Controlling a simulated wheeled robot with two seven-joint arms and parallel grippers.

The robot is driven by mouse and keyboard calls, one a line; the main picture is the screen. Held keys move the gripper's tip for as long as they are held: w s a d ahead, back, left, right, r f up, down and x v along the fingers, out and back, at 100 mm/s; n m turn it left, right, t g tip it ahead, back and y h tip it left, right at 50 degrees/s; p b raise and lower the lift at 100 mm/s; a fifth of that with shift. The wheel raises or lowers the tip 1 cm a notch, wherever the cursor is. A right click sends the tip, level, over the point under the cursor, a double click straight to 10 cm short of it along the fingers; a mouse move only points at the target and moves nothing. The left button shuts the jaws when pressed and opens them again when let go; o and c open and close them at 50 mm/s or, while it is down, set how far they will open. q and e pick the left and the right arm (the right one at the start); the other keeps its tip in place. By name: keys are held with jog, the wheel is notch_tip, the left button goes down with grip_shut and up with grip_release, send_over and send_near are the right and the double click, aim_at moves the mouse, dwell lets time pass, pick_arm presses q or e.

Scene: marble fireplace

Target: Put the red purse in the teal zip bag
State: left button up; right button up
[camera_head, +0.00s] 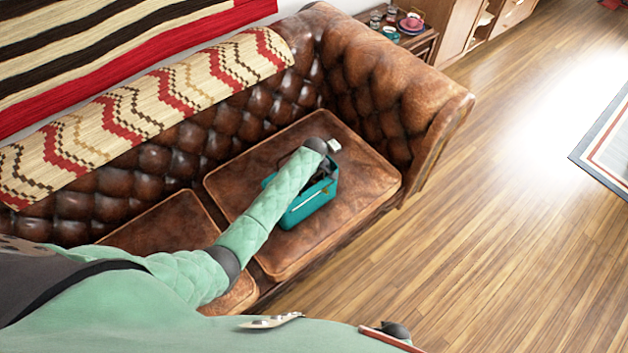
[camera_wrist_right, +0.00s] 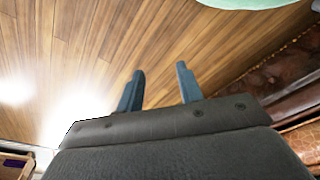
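The teal zip bag (camera_head: 312,203) sits on the right seat cushion of the brown leather sofa. My left arm reaches over it from the left, and the bent wrist hangs above its top. My left gripper (camera_head: 322,172) points down at the bag's opening; its fingers are mostly hidden by the arm and the bag, so I cannot tell whether they are open or shut. No red purse shows in either view. My right gripper (camera_wrist_right: 158,88) is open, its two blue-grey fingers apart with nothing between them, above the wooden floor.
The tufted sofa (camera_head: 358,182) has a high back and a thick right arm. A small side table (camera_head: 412,42) with cups stands behind that arm. Wooden floor (camera_head: 480,220) is clear on the right, up to a framed rug or panel (camera_head: 606,150).

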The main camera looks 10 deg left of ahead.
aim_at(314, 182)
pick_arm(q)
jog(key=o, duration=1)
pick_arm(e)
jog(key=shift+s+a, duration=0.1)
jog(key=shift+s, duration=0.1)
pick_arm(q)
jog(key=shift+r, duration=0.15)
notch_tip(314, 182, up, 3)
jog(key=shift+f, duration=0.1)
notch_tip(314, 182, up, 10)
jog(key=shift+r+b, duration=0.1)
jog(key=shift+b, duration=0.95)
pick_arm(e)
jog(key=r, duration=0.3)
jog(key=w+a+r, duration=0.1)
jog(key=r, duration=0.1)
jog(key=shift+w, duration=0.1)
